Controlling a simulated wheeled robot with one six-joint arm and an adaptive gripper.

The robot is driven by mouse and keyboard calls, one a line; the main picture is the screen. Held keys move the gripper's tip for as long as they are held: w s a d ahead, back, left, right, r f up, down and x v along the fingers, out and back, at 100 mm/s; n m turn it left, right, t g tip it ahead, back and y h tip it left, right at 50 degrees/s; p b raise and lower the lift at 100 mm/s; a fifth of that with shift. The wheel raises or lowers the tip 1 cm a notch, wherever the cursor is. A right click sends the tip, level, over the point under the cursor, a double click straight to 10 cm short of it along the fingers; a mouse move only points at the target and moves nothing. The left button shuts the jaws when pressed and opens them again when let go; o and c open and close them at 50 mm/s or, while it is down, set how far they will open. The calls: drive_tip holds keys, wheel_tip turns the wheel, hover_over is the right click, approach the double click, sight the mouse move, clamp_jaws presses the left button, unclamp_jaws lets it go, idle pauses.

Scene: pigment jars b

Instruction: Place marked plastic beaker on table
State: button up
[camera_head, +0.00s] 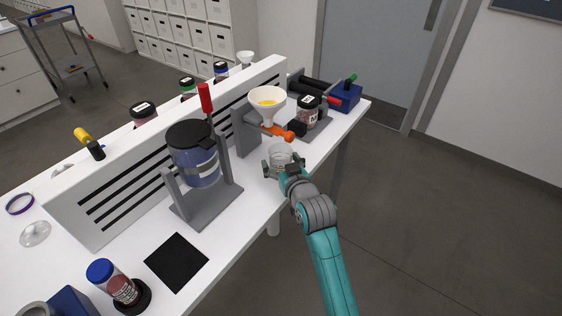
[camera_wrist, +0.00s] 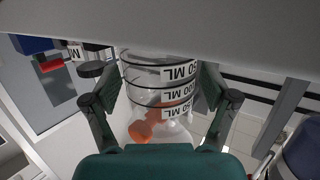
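The marked plastic beaker (camera_head: 281,154) is clear, with dark rings and white ML labels. In the wrist view the beaker (camera_wrist: 157,85) fills the middle, upside down in the picture. My gripper (camera_head: 281,166) is at the table's front edge, with one finger on each side of the beaker. In the wrist view my gripper (camera_wrist: 158,90) has its pads against the beaker's sides. Whether the beaker's base touches the table (camera_head: 322,146) cannot be told. An orange part shows through the clear wall.
A white funnel (camera_head: 267,100) over an orange clamp (camera_head: 277,130) stands just behind the beaker. A blue jar (camera_head: 195,160) in a grey stand is to the left. A labelled jar (camera_head: 307,112) and a blue box (camera_head: 346,97) are to the right. A black mat (camera_head: 177,262) lies bare.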

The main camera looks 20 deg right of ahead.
idle(0.3)
drive_tip(key=v, duration=1.2)
drive_tip(key=shift+s, duration=0.1)
